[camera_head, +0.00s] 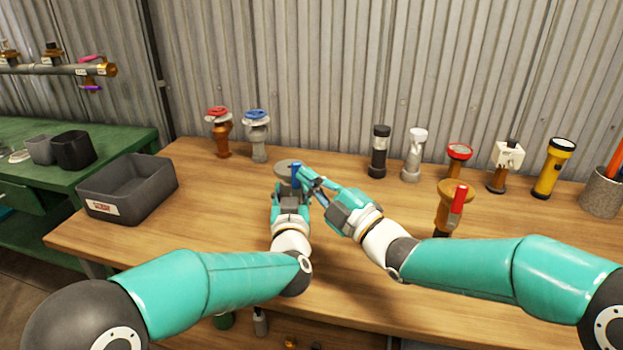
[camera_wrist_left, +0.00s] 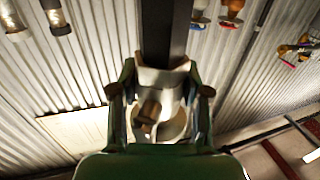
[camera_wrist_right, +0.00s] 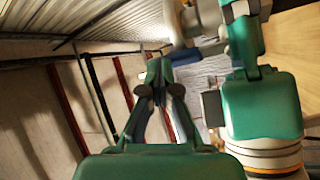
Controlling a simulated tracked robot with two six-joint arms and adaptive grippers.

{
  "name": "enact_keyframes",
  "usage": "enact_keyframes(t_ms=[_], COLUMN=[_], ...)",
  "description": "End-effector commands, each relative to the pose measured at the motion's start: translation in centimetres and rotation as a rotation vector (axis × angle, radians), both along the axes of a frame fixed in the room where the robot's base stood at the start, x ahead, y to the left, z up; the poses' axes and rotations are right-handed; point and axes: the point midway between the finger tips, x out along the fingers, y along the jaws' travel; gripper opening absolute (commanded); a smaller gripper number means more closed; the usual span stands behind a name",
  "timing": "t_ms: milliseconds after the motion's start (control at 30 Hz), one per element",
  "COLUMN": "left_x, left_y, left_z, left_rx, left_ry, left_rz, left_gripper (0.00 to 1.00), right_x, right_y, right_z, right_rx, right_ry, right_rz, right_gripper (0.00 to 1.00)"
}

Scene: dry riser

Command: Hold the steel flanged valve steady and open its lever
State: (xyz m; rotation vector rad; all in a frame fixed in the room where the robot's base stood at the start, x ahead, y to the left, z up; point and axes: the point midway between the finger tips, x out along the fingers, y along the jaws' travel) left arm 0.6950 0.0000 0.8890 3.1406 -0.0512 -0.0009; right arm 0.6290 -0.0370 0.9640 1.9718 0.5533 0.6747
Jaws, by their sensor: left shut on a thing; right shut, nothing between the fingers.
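The steel flanged valve shows in the head view as a grey round flange (camera_head: 284,165) with a blue lever (camera_head: 297,172) standing upright beside it. My left gripper (camera_head: 291,192) is shut on the valve; in the left wrist view its pale body (camera_wrist_left: 160,90) sits between the two fingers. My right gripper (camera_head: 308,180) comes in from the right, its tips close to the blue lever. In the right wrist view its fingers (camera_wrist_right: 157,80) are shut with nothing between them, and the grey valve is partly visible (camera_wrist_right: 187,25). I cannot tell whether the tips touch the lever.
A brass valve with a red lever (camera_head: 452,207) stands right of my right gripper. A dark grey bin (camera_head: 130,190) sits at the table's left edge. Several other fittings and a yellow torch (camera_head: 554,168) line the back by the corrugated wall. The table between bin and left gripper is clear.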

Motion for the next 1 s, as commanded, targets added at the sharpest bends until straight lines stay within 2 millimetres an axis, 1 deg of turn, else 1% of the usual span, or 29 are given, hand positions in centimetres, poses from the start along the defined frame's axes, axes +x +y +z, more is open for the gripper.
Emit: enact_keyframes(t_ms=[33,267,700,833,1000], left_x=[-0.1,-0.1,0.0,0.0,0.0], left_y=[-0.3,-0.3,-0.1,-0.1,0.0], left_z=[0.0,0.0,0.0,0.0,0.0], left_rx=[0.003,0.002,0.001,0.001,0.0], left_ry=[0.001,0.001,0.001,0.001,0.0], left_rz=[-0.006,-0.006,-0.003,-0.002,-0.001], left_gripper=[0.0,0.0,0.0,0.0,0.0], right_x=[0.0,0.1,1.0,1.1,1.1], right_y=[0.1,-0.2,-4.2,-4.8,-4.9], right_z=[-0.1,-0.1,-0.2,-0.2,-0.2], right_rx=[-0.001,-0.002,0.0,-0.001,0.0], right_ry=[0.003,0.002,0.001,0.001,0.001], right_rz=[0.001,0.0,-0.002,0.0,0.001], right_gripper=[0.0,0.0,0.0,0.0,0.0])
